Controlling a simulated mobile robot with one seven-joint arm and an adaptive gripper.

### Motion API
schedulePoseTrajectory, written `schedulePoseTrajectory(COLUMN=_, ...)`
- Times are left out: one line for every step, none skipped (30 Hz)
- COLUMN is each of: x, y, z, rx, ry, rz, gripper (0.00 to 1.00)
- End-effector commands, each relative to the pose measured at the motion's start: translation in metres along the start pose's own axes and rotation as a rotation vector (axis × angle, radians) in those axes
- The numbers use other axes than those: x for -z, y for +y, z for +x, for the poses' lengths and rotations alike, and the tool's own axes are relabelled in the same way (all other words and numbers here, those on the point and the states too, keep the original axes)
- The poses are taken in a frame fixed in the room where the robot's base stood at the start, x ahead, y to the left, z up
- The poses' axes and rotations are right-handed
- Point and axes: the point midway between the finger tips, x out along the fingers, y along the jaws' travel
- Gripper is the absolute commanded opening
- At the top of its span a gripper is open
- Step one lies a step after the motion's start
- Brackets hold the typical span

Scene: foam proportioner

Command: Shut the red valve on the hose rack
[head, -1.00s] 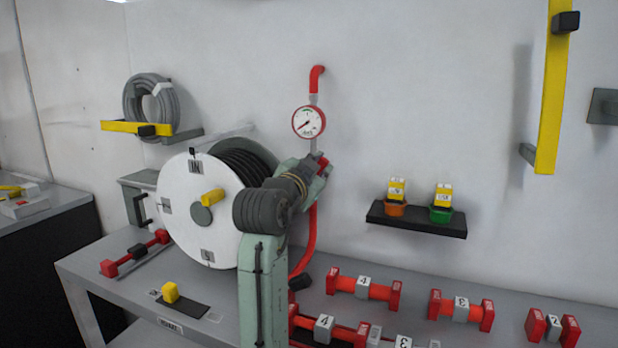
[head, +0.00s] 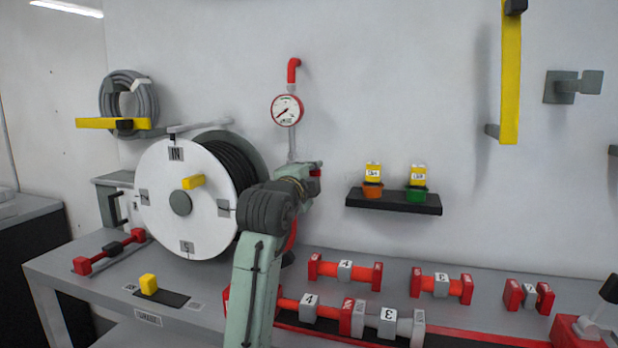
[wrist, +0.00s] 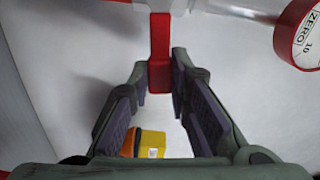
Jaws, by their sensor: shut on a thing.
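The red valve handle (wrist: 160,55) is a flat red bar in the wrist view, with its end between my fingertips. My gripper (wrist: 158,72) is shut on it, the fingers still some way apart with the bar between them. In the head view my gripper (head: 308,172) is just below and right of the round gauge (head: 287,110). Only a small red bit of the handle (head: 316,172) shows there beside the gripper. The valve body is mostly hidden behind my gripper and wrist.
A white hose reel (head: 160,222) stands left of my arm on the grey bench. A black wall shelf (head: 420,204) with orange and green cups is to the right. Several red-ended pieces lie on the bench, including one nearby (head: 345,270). A yellow bar (head: 510,90) hangs at upper right.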

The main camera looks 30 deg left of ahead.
Motion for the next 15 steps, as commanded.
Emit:
schedulePoseTrajectory(x=-0.0001, y=0.0045, z=0.0001, rx=-0.001, ry=0.001, rz=0.028, gripper=0.0)
schedulePoseTrajectory(x=-0.0001, y=0.0052, z=0.0001, rx=-0.001, ry=0.001, rz=0.042, gripper=0.0)
schedulePoseTrajectory(x=0.0, y=0.006, z=0.0001, rx=-0.001, ry=0.001, rz=0.062, gripper=0.0)
schedulePoseTrajectory(x=0.0001, y=0.0066, z=0.0001, rx=-0.001, ry=0.001, rz=0.074, gripper=0.0)
schedulePoseTrajectory(x=0.0001, y=0.0072, z=0.0002, rx=-0.001, ry=0.001, rz=0.086, gripper=0.0)
schedulePoseTrajectory(x=0.0001, y=0.0078, z=0.0002, rx=-0.001, ry=0.001, rz=0.1, gripper=0.0)
schedulePoseTrajectory(x=0.0001, y=0.0083, z=0.0002, rx=-0.001, ry=0.002, rz=0.108, gripper=0.0)
schedulePoseTrajectory(x=0.0001, y=0.0086, z=0.0003, rx=-0.001, ry=0.002, rz=0.117, gripper=0.0)
schedulePoseTrajectory(x=0.0001, y=0.0091, z=0.0003, rx=-0.001, ry=0.002, rz=0.127, gripper=0.0)
schedulePoseTrajectory(x=0.0, y=0.0094, z=0.0003, rx=-0.001, ry=0.002, rz=0.133, gripper=0.0)
schedulePoseTrajectory(x=0.0, y=0.0096, z=0.0003, rx=-0.001, ry=0.002, rz=0.137, gripper=0.0)
schedulePoseTrajectory(x=0.0, y=0.0098, z=0.0004, rx=-0.001, ry=0.002, rz=0.142, gripper=0.0)
schedulePoseTrajectory(x=0.0, y=0.0099, z=0.0004, rx=-0.001, ry=0.002, rz=0.146, gripper=0.0)
schedulePoseTrajectory(x=-0.0001, y=0.01, z=0.0004, rx=-0.001, ry=0.002, rz=0.149, gripper=0.0)
schedulePoseTrajectory(x=-0.0001, y=0.0101, z=0.0004, rx=-0.001, ry=0.002, rz=0.151, gripper=0.0)
